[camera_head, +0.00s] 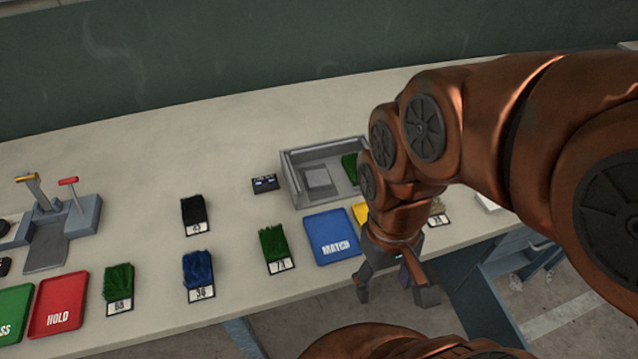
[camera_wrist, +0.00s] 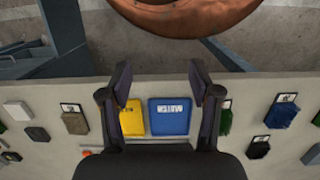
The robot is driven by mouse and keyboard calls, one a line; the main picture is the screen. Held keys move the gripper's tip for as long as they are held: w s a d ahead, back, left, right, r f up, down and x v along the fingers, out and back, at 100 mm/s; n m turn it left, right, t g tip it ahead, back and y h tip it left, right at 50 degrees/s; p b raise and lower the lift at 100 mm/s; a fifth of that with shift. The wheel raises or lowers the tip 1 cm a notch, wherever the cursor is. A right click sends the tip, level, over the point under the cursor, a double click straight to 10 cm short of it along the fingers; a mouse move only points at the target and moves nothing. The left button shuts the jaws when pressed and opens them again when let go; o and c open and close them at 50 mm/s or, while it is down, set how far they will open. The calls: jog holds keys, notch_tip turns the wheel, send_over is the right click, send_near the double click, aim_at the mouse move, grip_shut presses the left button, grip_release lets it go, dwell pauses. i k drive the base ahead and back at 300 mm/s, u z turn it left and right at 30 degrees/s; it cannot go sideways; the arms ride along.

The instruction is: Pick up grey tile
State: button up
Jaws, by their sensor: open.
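A small brownish-grey tile (camera_wrist: 37,134) lies on the table at the left of the wrist view; my arm seems to hide it in the head view. A tan-brown turf tile (camera_wrist: 75,121) with a label lies nearer the yellow tray; part of it shows in the head view (camera_head: 437,207) beside my arm. A flat grey square (camera_head: 318,178) sits inside the grey open box (camera_head: 290,185). I cannot tell which one is the task's grey tile. My gripper (camera_head: 393,287) is open and empty at the table's front edge; its spread fingers also show in the wrist view (camera_wrist: 160,82).
The blue MATCH tray (camera_head: 331,236) and yellow tray (camera_wrist: 131,118) lie by the gripper. Green (camera_head: 274,245), blue (camera_head: 198,270) and black (camera_head: 194,212) turf tiles lie leftward, with a red HOLD tray (camera_head: 58,304) and a lever fixture (camera_head: 55,225). The table's back is clear.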

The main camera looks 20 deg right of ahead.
aim_at(316, 179)
jog(key=k, duration=0.35)
jog(key=z, duration=2.9)
jog(key=k, duration=1.75)
jog(key=u, duration=2.2)
jog(key=i, duration=0.65)
jog(key=u, duration=0.05)
